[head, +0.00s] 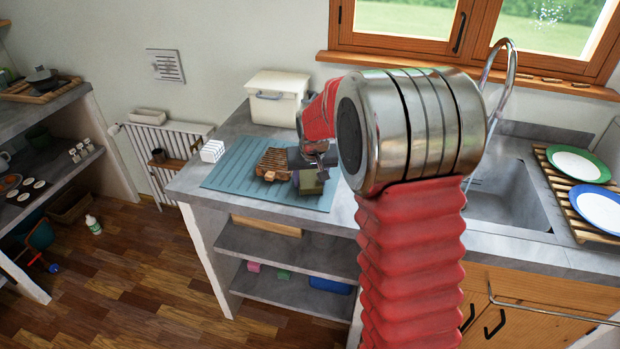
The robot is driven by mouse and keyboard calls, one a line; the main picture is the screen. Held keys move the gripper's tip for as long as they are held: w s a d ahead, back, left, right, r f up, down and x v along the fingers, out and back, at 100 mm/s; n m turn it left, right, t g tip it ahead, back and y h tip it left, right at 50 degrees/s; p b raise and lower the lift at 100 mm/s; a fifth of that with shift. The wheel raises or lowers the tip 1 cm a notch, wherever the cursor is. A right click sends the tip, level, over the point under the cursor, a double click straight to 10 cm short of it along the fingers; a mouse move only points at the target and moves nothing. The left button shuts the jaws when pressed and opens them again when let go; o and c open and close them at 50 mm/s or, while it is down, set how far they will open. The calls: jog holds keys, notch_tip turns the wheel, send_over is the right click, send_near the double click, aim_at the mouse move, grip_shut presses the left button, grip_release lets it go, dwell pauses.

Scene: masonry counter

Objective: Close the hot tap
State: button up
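The curved metal tap spout (513,58) rises behind the sink (512,198), in front of the window. Its lower part and any hot or cold handles are hidden behind my arm's large metal joint, so I cannot tell the hot tap's position. My gripper (318,164) is well to the left of the tap, over the blue mat on the counter. It is small and dark against an olive-coloured block (311,184), and I cannot make out whether its fingers are open or shut, or touch the block.
A slatted wooden piece (273,163) lies on the blue mat (228,178). A white bin (278,98) stands behind, and a small white rack (212,151) at left. Right of the sink, a drying rack (575,207) holds a green-rimmed plate (577,166) and a blue-rimmed plate (600,211).

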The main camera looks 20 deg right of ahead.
jog(key=o, duration=0.4)
jog(key=v, duration=1.2)
jog(key=shift+s, duration=0.1)
jog(key=shift+s+r, duration=0.1)
dwell(0.4)
